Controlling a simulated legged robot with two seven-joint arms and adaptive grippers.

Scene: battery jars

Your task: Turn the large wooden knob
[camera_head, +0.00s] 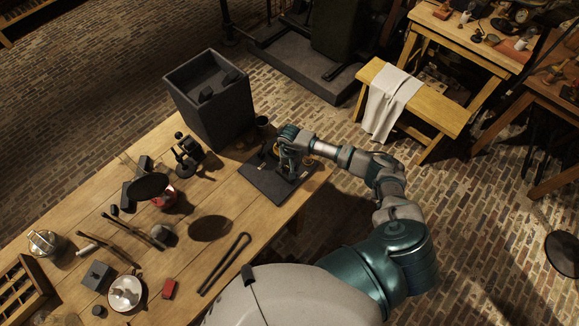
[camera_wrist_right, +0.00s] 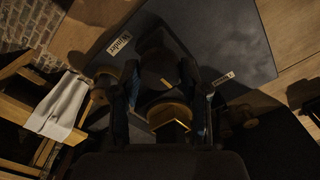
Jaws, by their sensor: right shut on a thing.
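A dark slate-coloured board (camera_head: 268,187) lies at the right end of the wooden table and fills much of the right wrist view (camera_wrist_right: 235,45). In that view a dark round knob (camera_wrist_right: 158,66) sits between my fingers, with a brass part (camera_wrist_right: 170,112) near it and a label reading "Winder" (camera_wrist_right: 119,43) beside it. My right gripper (camera_head: 284,167) is over the board, pointing down. In the wrist view the right gripper (camera_wrist_right: 162,84) has a finger on each side of the knob and is shut on it. The knob is mostly hidden in the head view. My left gripper does not show.
A tall dark grey bin (camera_head: 213,115) stands behind the board. A small dark cup (camera_head: 262,123) is close by. A bench with a white cloth (camera_head: 390,98) stands right.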

